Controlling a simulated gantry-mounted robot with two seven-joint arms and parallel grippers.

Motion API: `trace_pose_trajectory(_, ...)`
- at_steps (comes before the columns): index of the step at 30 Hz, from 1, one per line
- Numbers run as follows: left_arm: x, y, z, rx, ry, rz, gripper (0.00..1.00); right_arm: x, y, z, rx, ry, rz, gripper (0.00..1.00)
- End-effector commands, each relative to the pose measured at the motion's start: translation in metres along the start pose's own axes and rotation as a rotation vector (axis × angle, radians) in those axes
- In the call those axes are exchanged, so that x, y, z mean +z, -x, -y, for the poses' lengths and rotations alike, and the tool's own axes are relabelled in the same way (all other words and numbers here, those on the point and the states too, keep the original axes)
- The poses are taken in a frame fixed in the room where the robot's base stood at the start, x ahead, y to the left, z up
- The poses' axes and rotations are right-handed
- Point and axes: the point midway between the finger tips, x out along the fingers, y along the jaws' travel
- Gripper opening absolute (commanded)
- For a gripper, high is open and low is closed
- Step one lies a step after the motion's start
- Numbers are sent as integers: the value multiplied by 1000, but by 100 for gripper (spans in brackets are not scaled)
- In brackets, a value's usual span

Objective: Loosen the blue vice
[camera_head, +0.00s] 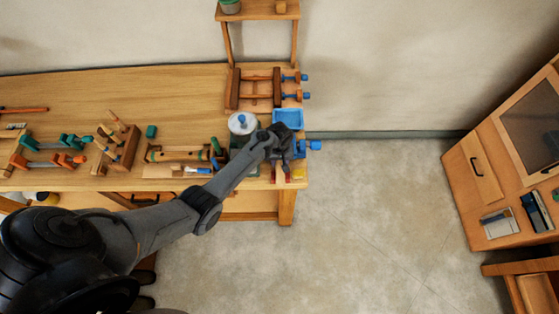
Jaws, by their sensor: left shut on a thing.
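The blue vice (314,145) is at the right end of the wooden workbench. My right gripper is not in view.
A blue tray (288,117) and a round white-topped container (242,123) stand close to my left gripper. A wooden clamp frame with blue knobs (254,90) lies behind. Tools fill the bench's left side. A wooden cabinet (501,165) stands right; the floor between is clear.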

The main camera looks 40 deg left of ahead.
Motion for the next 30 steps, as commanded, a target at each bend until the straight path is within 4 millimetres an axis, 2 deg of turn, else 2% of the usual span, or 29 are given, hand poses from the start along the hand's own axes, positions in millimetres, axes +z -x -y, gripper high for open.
trace_pose_trajectory(11,0,1,-3,2,-1,-1,6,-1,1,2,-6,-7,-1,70)
trace_pose_trajectory(12,0,1,-3,2,-2,-1,47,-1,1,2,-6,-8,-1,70)
trace_pose_trajectory(17,0,1,-3,1,-2,-1,72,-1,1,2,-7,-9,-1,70)
trace_pose_trajectory(23,0,1,-3,1,-2,-1,72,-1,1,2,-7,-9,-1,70)
trace_pose_trajectory(27,0,1,-3,1,-2,-1,89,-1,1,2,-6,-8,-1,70)
trace_pose_trajectory(30,0,1,-3,1,-2,-1,89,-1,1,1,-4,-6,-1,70)
